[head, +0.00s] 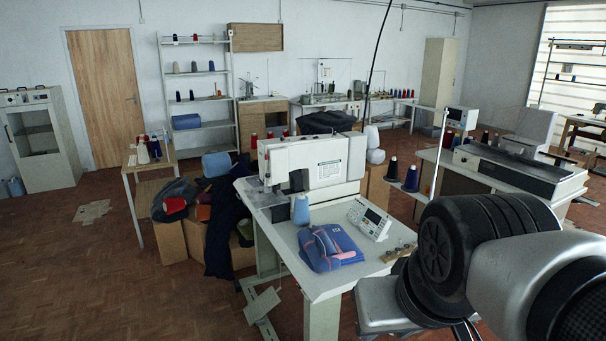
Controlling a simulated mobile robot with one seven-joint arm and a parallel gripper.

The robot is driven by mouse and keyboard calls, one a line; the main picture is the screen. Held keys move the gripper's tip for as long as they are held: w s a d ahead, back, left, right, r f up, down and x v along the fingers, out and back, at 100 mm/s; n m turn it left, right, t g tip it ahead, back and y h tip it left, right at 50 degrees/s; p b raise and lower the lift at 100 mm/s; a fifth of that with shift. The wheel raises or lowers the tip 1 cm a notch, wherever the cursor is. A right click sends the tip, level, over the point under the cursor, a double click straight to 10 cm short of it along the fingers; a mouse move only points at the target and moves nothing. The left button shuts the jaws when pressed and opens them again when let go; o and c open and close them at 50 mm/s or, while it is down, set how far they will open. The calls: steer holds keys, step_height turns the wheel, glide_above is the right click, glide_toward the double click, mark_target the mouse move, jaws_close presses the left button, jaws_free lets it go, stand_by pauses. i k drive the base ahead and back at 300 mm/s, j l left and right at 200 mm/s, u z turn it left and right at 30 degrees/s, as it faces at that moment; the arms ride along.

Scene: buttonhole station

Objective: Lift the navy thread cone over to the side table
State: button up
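Two dark navy thread cones stand side by side behind the right end of the white sewing machine, the left one (393,169) and the right one (411,179); I cannot tell which one the task means. A small wood-topped table (131,167), perhaps the side table, stands at the left with several cones on it, red and white among them. My arm fills the lower right, in front of the machine table. My gripper's fingers do not show, so their state and anything in them are hidden.
The machine table (338,277) holds the white sewing machine (325,160), a light-blue cone (301,210), folded blue cloth (330,248) and a keypad (369,218). Boxes with cloth and cones crowd its left side. A thin metal pole (436,160) rises near the navy cones. Left floor is mostly clear.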

mark_target(411, 179)
steer(key=z, duration=0.7)
steer(key=i+l+u, duration=0.1)
steer(key=u, duration=0.5)
steer(key=i+l+u, duration=0.4)
steer(key=l, duration=0.25)
steer(key=i+l+u, duration=0.2)
steer(key=l, duration=0.15)
steer(key=i+l, duration=0.1)
steer(key=l, duration=0.35)
steer(key=i+l+u, duration=0.1)
steer(key=l, duration=0.3)
steer(key=i+l, duration=0.15)
steer(key=l, duration=0.3)
steer(key=i+l+u, duration=0.1)
steer(key=l, duration=0.35)
steer(key=i+l, duration=0.1)
steer(key=l, duration=0.35)
steer(key=i+l, duration=0.6)
steer(key=l, duration=0.2)
